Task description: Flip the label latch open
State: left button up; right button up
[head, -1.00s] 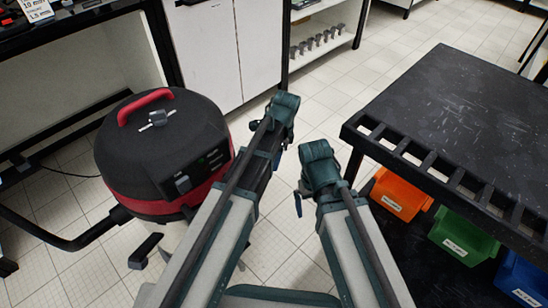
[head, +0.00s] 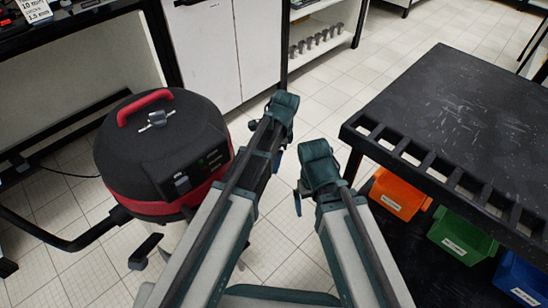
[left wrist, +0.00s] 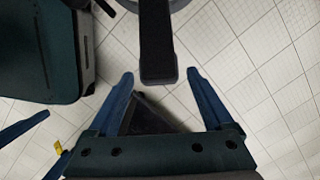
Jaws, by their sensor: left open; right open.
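I cannot make out a label latch for certain. A white label card (head: 36,10) with printed sizes shows at the top left edge in the head view, cut off by the frame. My left gripper (head: 277,158) hangs below its teal wrist over the floor, mostly hidden by my arm. In the left wrist view its two blue fingers (left wrist: 162,88) are spread apart with nothing gripped. A dark bar shows between and beyond them. My right gripper (head: 299,198) is beside it over the floor, open and partly hidden by its wrist. Neither is near the card.
A black and red vacuum cleaner (head: 165,150) stands left of my arms. A black slotted table (head: 450,110) is at the right, with orange (head: 400,194), green (head: 462,237) and blue (head: 522,278) bins below. White cabinets (head: 222,50) stand behind. Tiled floor lies between.

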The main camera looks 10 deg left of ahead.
pick_arm(q)
notch_tip(320, 180, up, 13)
jog(key=d+p, duration=0.1)
jog(key=p, duration=1.1)
jog(key=shift+w+d+r+p, duration=0.15)
jog(key=shift+w+d+p, duration=0.05)
jog(key=shift+d+p, duration=0.2)
jog(key=f+b, duration=0.4)
jog(key=a+f+b, duration=0.1)
jog(key=f+b, duration=0.8)
jog(key=shift+s+a+f, duration=0.15)
jog(key=shift+a, duration=0.25)
